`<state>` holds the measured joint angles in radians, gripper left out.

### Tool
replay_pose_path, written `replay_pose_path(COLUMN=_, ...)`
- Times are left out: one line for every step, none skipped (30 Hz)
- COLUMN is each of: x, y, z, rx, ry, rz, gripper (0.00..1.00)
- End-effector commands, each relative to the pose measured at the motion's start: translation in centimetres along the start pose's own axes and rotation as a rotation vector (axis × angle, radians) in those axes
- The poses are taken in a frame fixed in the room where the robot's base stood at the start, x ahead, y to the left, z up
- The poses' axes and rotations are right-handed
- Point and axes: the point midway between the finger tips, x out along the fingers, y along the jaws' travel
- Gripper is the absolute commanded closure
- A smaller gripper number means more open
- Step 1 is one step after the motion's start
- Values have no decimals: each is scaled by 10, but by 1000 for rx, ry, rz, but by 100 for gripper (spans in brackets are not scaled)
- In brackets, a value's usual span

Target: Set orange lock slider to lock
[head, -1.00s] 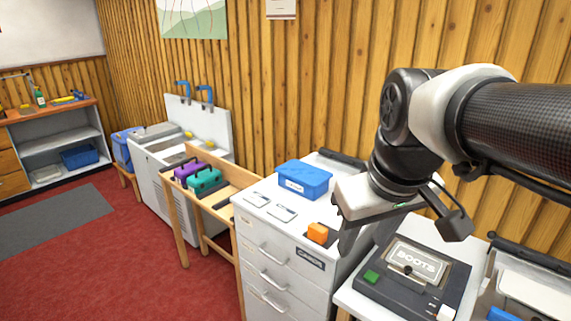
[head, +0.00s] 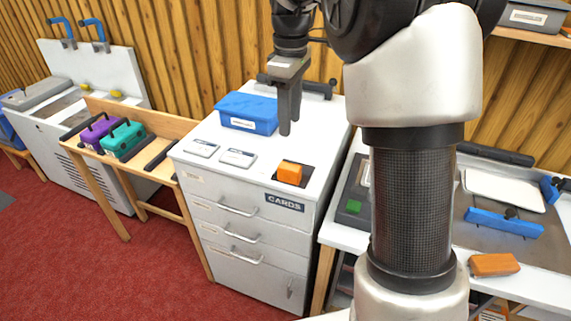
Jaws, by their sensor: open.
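The orange lock slider (head: 289,172) sits in a dark recessed plate near the front right of the white cabinet top, above the CARDS label. My gripper (head: 289,130) points down above the cabinet top, behind the slider in the picture and apart from it. It is open and holds nothing. The fingers overlap closely from this angle, so the gap between them hardly shows. The lock markings by the slider are too small to read.
A blue lidded box (head: 246,113) and two white cards (head: 238,158) share the cabinet top. A cabinet (head: 241,240) has several drawers. A bench with a blue bar (head: 504,223) and orange block (head: 495,264) stands right. My arm hides part of it.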

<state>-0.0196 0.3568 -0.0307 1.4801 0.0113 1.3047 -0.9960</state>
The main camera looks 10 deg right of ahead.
Motion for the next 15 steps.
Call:
replay_pose_path(x=9, y=-1, z=0, rx=0, ry=-2, rz=-3, gripper=58)
replay_pose_path(x=14, y=-1, z=0, rx=0, ry=-2, rz=-3, gripper=58)
replay_pose_path(x=22, y=-1, z=1, rx=1, ry=-3, rz=-4, gripper=58)
replay_pose_path(x=28, y=-1, z=1, rx=1, ry=-3, rz=-4, gripper=58)
replay_pose_path(x=35, y=-1, z=1, rx=1, ry=-3, rz=-5, gripper=58)
replay_pose_path(x=44, y=-1, z=1, rx=1, ry=-3, rz=-4, gripper=58)
replay_pose_path(x=51, y=-2, z=1, rx=1, ry=-3, rz=-5, gripper=58)
replay_pose_path(x=57, y=-2, z=1, rx=1, ry=-3, rz=-4, gripper=58)
replay_pose_path(x=66, y=-1, z=1, rx=2, ry=-3, rz=-4, gripper=58)
replay_pose_path(x=73, y=-1, z=1, rx=2, ry=-3, rz=-4, gripper=58)
replay_pose_path(x=79, y=-2, z=1, rx=2, ry=-3, rz=-4, gripper=58)
replay_pose_path(x=88, y=-1, z=1, rx=1, ry=-3, rz=-4, gripper=58)
replay_pose_path(x=95, y=-2, z=1, rx=1, ry=-4, rz=-5, gripper=58)
replay_pose_path(x=101, y=-1, z=1, rx=1, ry=-3, rz=-3, gripper=58)
replay_pose_path(x=110, y=-2, z=1, rx=1, ry=-3, rz=-4, gripper=58)
